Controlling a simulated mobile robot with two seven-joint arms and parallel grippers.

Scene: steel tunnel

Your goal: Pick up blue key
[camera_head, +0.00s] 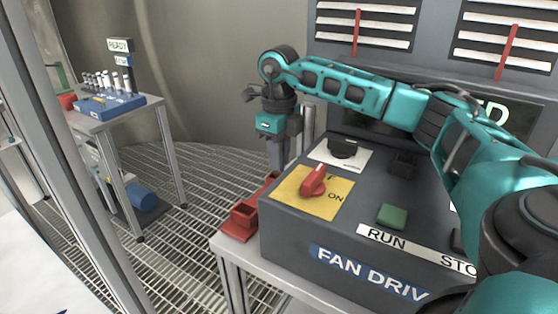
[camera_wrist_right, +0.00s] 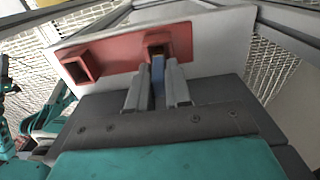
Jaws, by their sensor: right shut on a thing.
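The blue key (camera_wrist_right: 158,72) shows in the right wrist view as a narrow blue strip between the two grey fingers of my right gripper (camera_wrist_right: 157,82). The fingers are shut on it. The key's far end is at the opening of one red square socket (camera_wrist_right: 182,36); how deep it sits there I cannot tell. In the head view my right gripper (camera_head: 277,160) points down behind the left back edge of the control box, over the red holder's far end. The key is hidden there. My left gripper is not in view.
The red holder's other socket (camera_head: 243,214) looks empty. The dark control box (camera_head: 330,240) has a red knob (camera_head: 314,181), a black knob (camera_head: 343,147) and a green button (camera_head: 392,216). A side table (camera_head: 150,99) with a blue rack (camera_head: 108,106) stands left.

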